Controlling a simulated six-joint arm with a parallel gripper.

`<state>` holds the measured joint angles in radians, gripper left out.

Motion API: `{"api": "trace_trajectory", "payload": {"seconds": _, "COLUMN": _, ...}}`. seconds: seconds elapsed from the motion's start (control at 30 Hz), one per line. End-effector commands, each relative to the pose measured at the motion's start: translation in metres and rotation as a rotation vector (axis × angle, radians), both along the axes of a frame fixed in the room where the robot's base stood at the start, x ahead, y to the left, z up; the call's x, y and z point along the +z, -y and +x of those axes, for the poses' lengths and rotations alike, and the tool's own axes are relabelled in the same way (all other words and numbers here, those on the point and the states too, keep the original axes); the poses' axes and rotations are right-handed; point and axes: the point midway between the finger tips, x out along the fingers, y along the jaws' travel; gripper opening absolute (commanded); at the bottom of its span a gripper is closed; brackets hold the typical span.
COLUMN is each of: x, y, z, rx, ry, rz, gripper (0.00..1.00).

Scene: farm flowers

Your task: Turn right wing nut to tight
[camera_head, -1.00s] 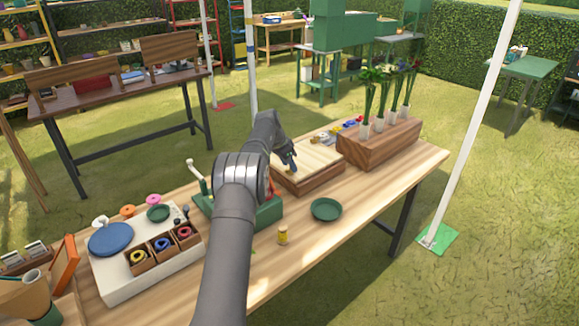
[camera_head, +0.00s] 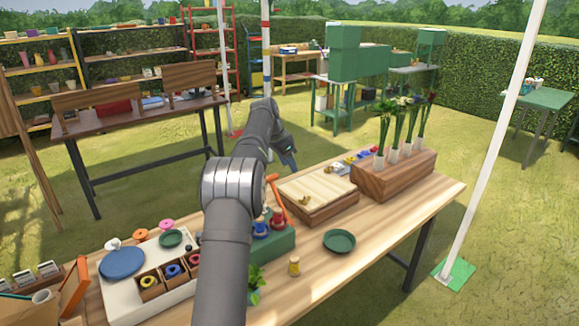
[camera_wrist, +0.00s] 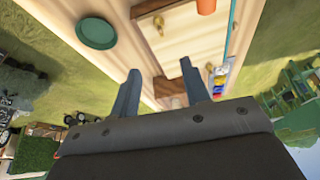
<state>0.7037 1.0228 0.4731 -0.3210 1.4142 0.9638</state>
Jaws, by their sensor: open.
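The wooden flower press (camera_head: 318,187) lies on the table, with a pale top board. A small brass wing nut (camera_head: 304,200) shows near its front left part. In the wrist view a brass wing nut (camera_wrist: 158,22) stands on the press board (camera_wrist: 178,30), beyond my fingertips. I cannot make out a second wing nut or tell which one is the right one. My gripper (camera_head: 290,162) is raised above and behind the press. In the wrist view its two fingers (camera_wrist: 160,70) are apart, with nothing held between them.
A wooden block (camera_head: 398,175) with several flower tubes stands right of the press. A green dish (camera_head: 339,241) and a small yellow jar (camera_head: 294,266) sit in front. A green box with spools (camera_head: 278,222) and an orange lever stand left of the press, near my arm.

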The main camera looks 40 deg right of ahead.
Motion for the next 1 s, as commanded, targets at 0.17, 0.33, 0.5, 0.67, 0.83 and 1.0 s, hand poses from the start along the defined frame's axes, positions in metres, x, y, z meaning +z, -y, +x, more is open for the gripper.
{"api": "trace_trajectory", "payload": {"seconds": 0.17, "x": -0.001, "y": 0.000, "z": 0.000, "rx": 0.001, "ry": 0.000, "rz": 0.001, "gripper": 0.52}}
{"api": "trace_trajectory", "payload": {"seconds": 0.33, "x": -0.014, "y": 0.001, "z": -0.006, "rx": 0.080, "ry": -0.006, "rz": 0.055, "gripper": 0.71}}
{"api": "trace_trajectory", "payload": {"seconds": 0.5, "x": -0.045, "y": 0.000, "z": -0.020, "rx": 0.323, "ry": 0.013, "rz": 0.192, "gripper": 0.71}}
{"api": "trace_trajectory", "payload": {"seconds": 0.67, "x": -0.072, "y": -0.004, "z": -0.034, "rx": 0.587, "ry": 0.087, "rz": 0.292, "gripper": 0.71}}
{"api": "trace_trajectory", "payload": {"seconds": 0.83, "x": -0.091, "y": -0.006, "z": -0.048, "rx": 0.845, "ry": 0.210, "rz": 0.327, "gripper": 0.71}}
{"api": "trace_trajectory", "payload": {"seconds": 1.0, "x": -0.103, "y": -0.005, "z": -0.063, "rx": 1.072, "ry": 0.353, "rz": 0.280, "gripper": 0.71}}
